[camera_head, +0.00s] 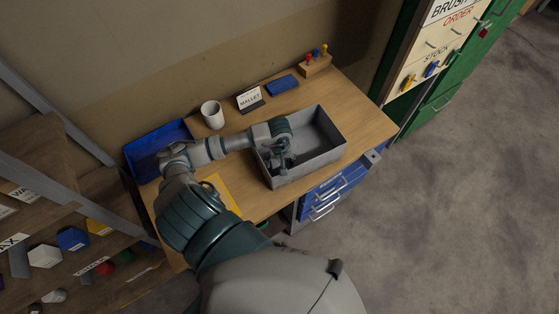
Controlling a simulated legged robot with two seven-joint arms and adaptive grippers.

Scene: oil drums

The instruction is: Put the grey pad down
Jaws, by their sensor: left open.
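My left arm reaches over the wooden desk, and my left gripper (281,160) is open inside the grey open box (325,163), near its left side. A grey pad cannot be made out; if it lies in the box, the gripper or the box wall hides it. The fingers are small and dark in this view, and nothing is clearly seen between them. My right gripper is not in view.
On the desk (375,127) are a white mug (212,115), a MALLET card (249,98), a blue pad (283,85), a blue tray (150,142) and a yellow sheet (224,192). Blue drawers (335,187) sit below. Shelves stand at left; floor at right is clear.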

